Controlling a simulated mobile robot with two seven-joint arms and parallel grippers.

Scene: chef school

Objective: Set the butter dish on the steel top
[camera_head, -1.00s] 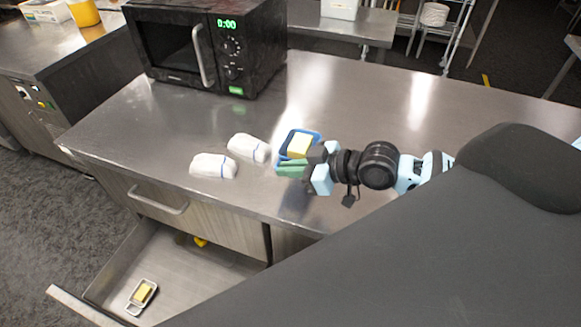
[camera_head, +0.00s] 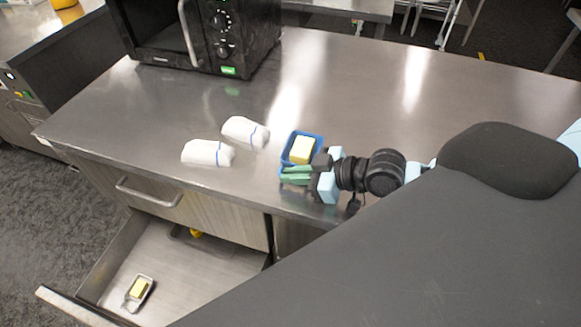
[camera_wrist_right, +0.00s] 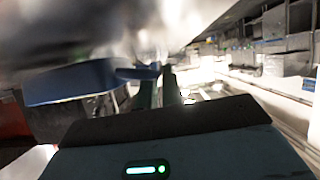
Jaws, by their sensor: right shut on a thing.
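A blue butter dish (camera_head: 288,149) holding a yellow block of butter (camera_head: 301,150) shows over the steel top (camera_head: 350,100), near its front edge. My right gripper (camera_head: 295,174) is shut on the near side of this dish, its green fingers at the rim. I cannot tell whether the dish touches the steel. In the right wrist view, the blue dish (camera_wrist_right: 75,82) is at the left, its small tab by the fingers (camera_wrist_right: 158,90). My left gripper is out of view.
Two white, blue-banded bundles (camera_head: 207,152) lie left of the blue dish. A black microwave (camera_head: 200,35) stands at the back left. The drawer (camera_head: 185,268) is open below the front edge, with a small yellow thing (camera_head: 196,234) inside.

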